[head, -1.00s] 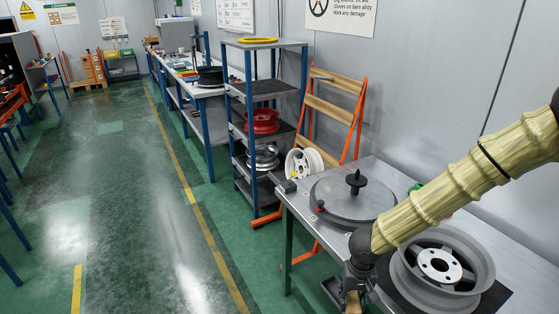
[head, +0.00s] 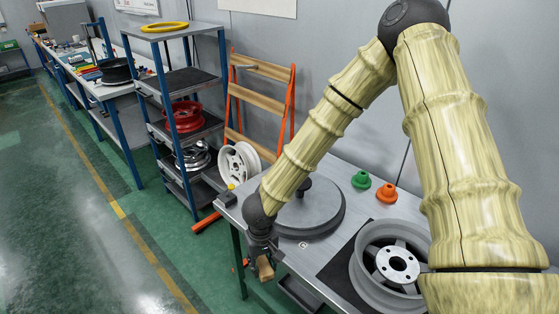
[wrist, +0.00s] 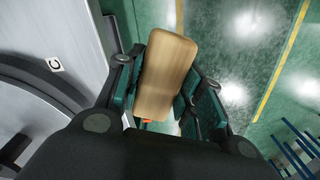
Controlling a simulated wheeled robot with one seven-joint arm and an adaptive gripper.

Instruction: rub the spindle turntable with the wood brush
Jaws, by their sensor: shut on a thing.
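The spindle turntable (head: 325,215) is a round grey disc on the table, with a dark centre spindle partly hidden behind my arm. In the wrist view part of a round grey disc edge (wrist: 45,80) shows at the left. My gripper (head: 262,258) is in front of the table's near edge, left of and below the turntable, apart from it. It is shut on the wood brush (wrist: 165,75), whose pale wooden back fills the space between the fingers. The brush also shows as a small wooden block in the head view (head: 265,268). Its bristles are hidden.
A grey wheel (head: 372,270) lies on a black mat (head: 338,268) right of the turntable. Green (head: 361,180) and orange (head: 387,193) cones stand behind. A shelf rack (head: 182,95) and a white wheel (head: 238,165) stand to the left. The floor in front is clear.

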